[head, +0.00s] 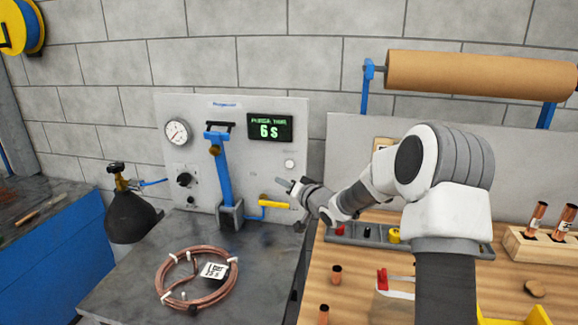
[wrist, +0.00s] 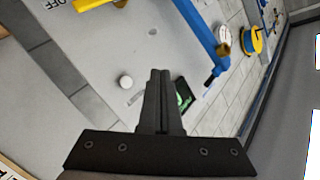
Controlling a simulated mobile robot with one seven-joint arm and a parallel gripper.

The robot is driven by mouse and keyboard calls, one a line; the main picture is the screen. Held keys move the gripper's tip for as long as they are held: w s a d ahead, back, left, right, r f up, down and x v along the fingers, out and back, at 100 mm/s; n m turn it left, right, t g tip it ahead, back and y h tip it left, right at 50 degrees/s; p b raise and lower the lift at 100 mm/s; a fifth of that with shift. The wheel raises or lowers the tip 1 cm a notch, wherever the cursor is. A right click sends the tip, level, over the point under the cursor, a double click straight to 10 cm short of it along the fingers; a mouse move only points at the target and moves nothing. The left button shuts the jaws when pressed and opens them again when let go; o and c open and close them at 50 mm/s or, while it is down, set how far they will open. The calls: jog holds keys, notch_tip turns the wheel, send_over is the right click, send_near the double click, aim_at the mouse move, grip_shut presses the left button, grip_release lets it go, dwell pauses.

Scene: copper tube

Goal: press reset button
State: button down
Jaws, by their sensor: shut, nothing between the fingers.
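A small round white button (head: 289,164) sits on the grey panel (head: 265,180), below the timer display (head: 270,128), which reads 6 S in green. I take it for the reset button; no label on it is legible. In the wrist view the white button (wrist: 125,82) is left of my fingers. My gripper (head: 280,181) is shut and empty, in front of the panel and a little below the button in the head view. In the wrist view the closed fingers (wrist: 159,73) point toward the panel and partly cover the display (wrist: 184,95). No contact with the button shows.
A blue lever (head: 222,175) stands left of my gripper, and a yellow valve handle (head: 274,204) lies just below it. A gauge (head: 177,133) and black knob (head: 184,180) are further left. A copper coil (head: 170,290) lies on the dark bench. Wooden bench at right.

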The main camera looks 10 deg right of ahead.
aim_at(290, 164)
jog(key=w+d+p, duration=0.3)
jog(key=w+p, duration=0.1)
jog(key=w, duration=0.4)
jog(key=shift+d, duration=0.15)
dwell(2.0)
jog(key=shift+w+d+p, duration=0.15)
jog(key=shift+w+p, duration=0.2)
jog(key=shift+p, duration=0.05)
jog(key=shift+w+d+p, duration=0.2)
jog(key=shift+w+p, duration=0.2)
jog(key=shift+w, duration=0.05)
dwell(0.6)
jog(key=shift+s, duration=0.1)
jog(key=shift+s+a+b, duration=0.35)
jog(key=shift+s+b, duration=0.05)
jog(key=shift+s, duration=0.35)
